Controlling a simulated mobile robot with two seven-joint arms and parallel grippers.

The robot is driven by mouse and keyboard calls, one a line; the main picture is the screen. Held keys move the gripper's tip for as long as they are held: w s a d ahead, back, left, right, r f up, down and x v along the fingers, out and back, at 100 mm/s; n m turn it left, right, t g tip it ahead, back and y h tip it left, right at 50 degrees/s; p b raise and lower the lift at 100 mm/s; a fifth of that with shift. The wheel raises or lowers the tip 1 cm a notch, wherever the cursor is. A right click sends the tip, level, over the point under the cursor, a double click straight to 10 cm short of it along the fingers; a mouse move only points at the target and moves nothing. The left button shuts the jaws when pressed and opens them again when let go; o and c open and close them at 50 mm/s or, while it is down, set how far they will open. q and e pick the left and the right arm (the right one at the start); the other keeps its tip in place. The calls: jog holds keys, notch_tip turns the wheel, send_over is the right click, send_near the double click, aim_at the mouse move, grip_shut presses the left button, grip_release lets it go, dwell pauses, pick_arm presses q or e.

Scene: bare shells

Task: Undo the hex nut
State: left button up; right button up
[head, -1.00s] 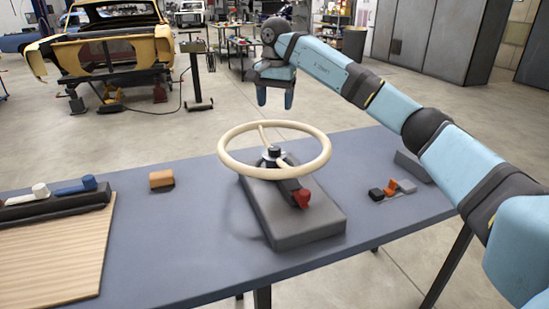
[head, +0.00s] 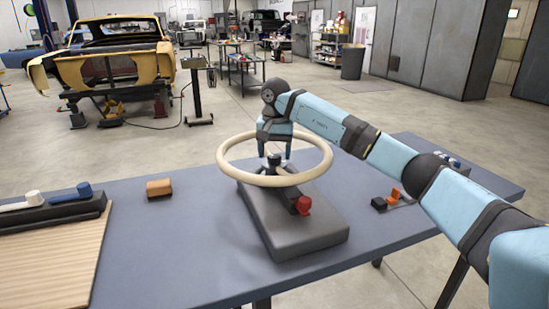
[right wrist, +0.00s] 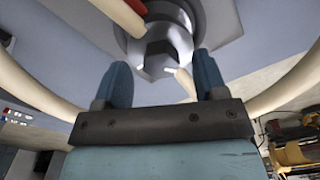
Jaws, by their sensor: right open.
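The cream steering wheel (head: 225,166) stands on a grey block (head: 300,238) on the table. The dark hex nut (head: 274,160) sits at its hub; in the right wrist view the nut (right wrist: 158,58) shows as a grey faceted piece on a round collar. My right gripper (head: 275,153) is open, pointing down at the hub from behind the wheel. In the right wrist view its two blue fingers (right wrist: 161,72) stand apart, one either side of the nut's near part, with no clear contact. My left gripper is not in view.
A red knob (head: 303,205) sticks out at the front of the block. The blue-grey table (head: 180,240) also holds an orange-brown block (head: 159,187), a dark tray (head: 50,212) on a wooden board (head: 50,255), and small black and orange pieces (head: 393,197) at right.

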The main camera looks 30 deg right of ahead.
jog(key=shift+f, duration=0.55)
jog(key=c, duration=0.9)
